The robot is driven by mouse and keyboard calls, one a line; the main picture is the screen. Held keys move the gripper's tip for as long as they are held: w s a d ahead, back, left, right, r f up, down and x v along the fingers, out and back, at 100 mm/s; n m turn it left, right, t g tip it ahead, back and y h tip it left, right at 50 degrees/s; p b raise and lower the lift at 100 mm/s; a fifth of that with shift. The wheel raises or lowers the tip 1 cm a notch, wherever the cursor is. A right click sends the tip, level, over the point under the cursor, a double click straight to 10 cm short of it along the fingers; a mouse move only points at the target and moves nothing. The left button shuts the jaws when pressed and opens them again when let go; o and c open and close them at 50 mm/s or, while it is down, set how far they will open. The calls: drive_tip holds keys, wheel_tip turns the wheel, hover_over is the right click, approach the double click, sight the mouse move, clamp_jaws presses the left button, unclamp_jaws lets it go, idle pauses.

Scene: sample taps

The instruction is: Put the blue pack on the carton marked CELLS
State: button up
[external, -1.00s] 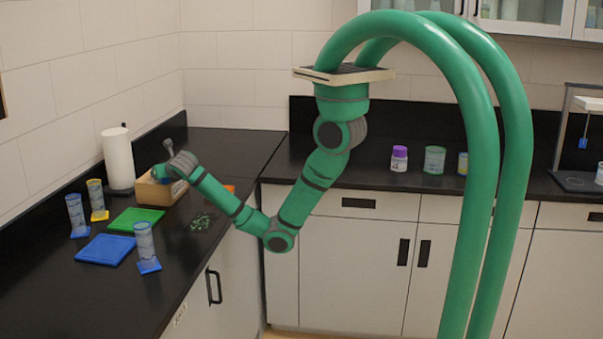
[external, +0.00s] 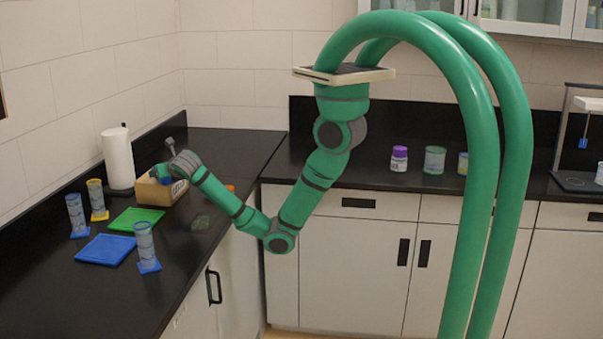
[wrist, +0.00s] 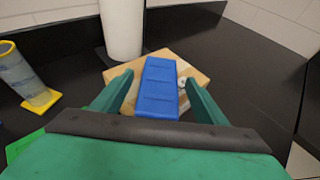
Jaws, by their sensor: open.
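The blue pack (wrist: 158,88) lies on top of the brown carton (wrist: 190,68) in the wrist view. In the external view the carton (external: 150,193) stands on the left counter, and the pack is mostly hidden by my gripper. My gripper (wrist: 158,92) is open, with one finger on each side of the pack and gaps showing between the fingers and the pack. In the external view my gripper (external: 164,172) is over the carton. The carton's marking cannot be read; a small part of a label shows beside the right finger.
A paper towel roll (external: 118,160) stands just behind the carton. Clear cylinders on yellow (external: 96,200) and blue (external: 145,245) bases stand to the left and front. Green (external: 135,219) and blue (external: 105,249) mats lie nearby. An orange item (external: 230,188) lies right of the carton.

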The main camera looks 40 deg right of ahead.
drive_tip(key=v, duration=0.9)
drive_tip(key=shift+s+r, duration=0.15)
drive_tip(key=shift+s, duration=0.2)
